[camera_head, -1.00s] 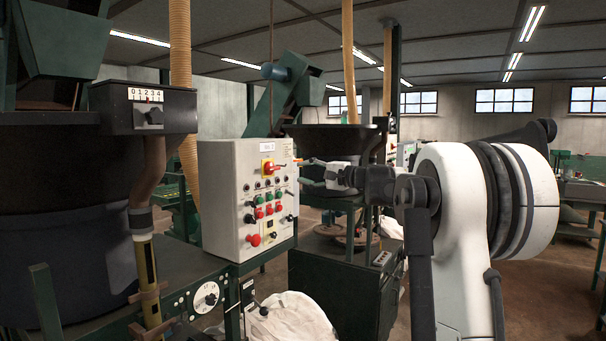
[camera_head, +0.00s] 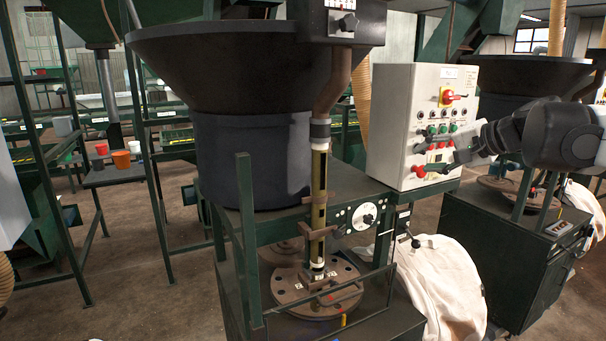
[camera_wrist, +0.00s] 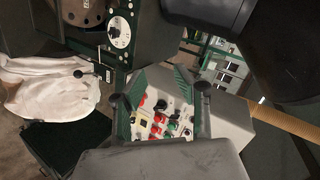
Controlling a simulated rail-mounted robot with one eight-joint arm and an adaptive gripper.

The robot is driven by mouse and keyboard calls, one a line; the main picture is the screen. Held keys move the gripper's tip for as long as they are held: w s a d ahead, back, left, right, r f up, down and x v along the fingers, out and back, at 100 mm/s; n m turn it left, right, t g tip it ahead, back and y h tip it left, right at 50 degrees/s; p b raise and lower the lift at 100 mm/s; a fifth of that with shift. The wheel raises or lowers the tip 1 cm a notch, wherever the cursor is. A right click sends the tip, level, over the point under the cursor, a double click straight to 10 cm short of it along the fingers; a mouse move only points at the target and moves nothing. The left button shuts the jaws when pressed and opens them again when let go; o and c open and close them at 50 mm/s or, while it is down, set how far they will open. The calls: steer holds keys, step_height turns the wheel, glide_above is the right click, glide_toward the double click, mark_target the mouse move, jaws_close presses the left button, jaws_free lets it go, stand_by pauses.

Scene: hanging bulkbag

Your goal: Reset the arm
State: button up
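My gripper (camera_head: 422,160) is in front of the grey-white control box (camera_head: 392,125) at the right of the head view. In the wrist view, its two fingers (camera_wrist: 160,98) stand apart with nothing between them. The box's red and green buttons (camera_wrist: 163,122) show beyond the gap between the fingers. I cannot tell whether a finger touches the box. My arm reaches in from the right edge of the head view, and most of it is out of frame.
A large dark hopper (camera_head: 255,140) stands left of the box, above a round flanged plate (camera_head: 316,290). Buckets (camera_head: 121,159) sit on a shelf at the left. Floor is open at the lower left.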

steer(key=s+a+f+n+g+h+b, duration=0.1)
steer(key=s+a+f+n, duration=0.1)
steer(key=s+a+f, duration=0.35)
steer(key=s+a+f+n+g+h+b, duration=0.1)
steer(key=s+a+f+n+g+h, duration=0.15)
steer(key=s+f, duration=0.55)
steer(key=s+f+n+h+b, duration=0.2)
steer(key=s+f+n+h, duration=0.1)
steer(key=s+f, duration=1)
steer(key=s, duration=0.5)
steer(key=shift+s+a+f, duration=0.15)
steer(key=shift+a+f, duration=0.1)
steer(key=shift+a, duration=0.15)
steer(key=shift+c, duration=0.2)
